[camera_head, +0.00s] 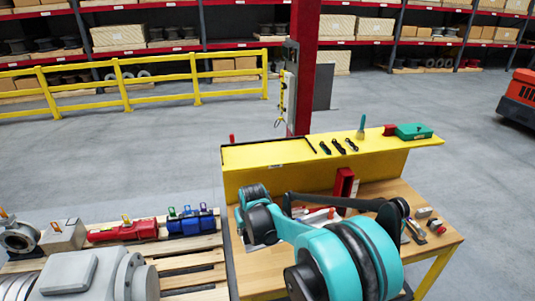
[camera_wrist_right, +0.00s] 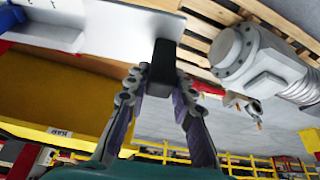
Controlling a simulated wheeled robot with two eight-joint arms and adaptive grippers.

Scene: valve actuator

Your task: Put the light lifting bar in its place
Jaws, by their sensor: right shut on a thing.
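In the right wrist view my right gripper (camera_wrist_right: 162,82) is shut on a dark block at the end of a pale flat bar. I take this bar to be the light lifting bar (camera_wrist_right: 95,28). The bar runs off the top left of that view, so its far part is hidden. In the head view my teal right arm reaches over the left part of the wooden workbench (camera_head: 438,240). It covers most of the gripper and the bar there. My left gripper is not in view.
A yellow shelf (camera_head: 235,182) stands along the back of the bench, with a green case (camera_head: 413,131) on it. A red holder (camera_head: 343,183) stands on the bench. To the left, pallets (camera_head: 185,268) carry a grey valve actuator (camera_head: 80,275) and red and blue parts.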

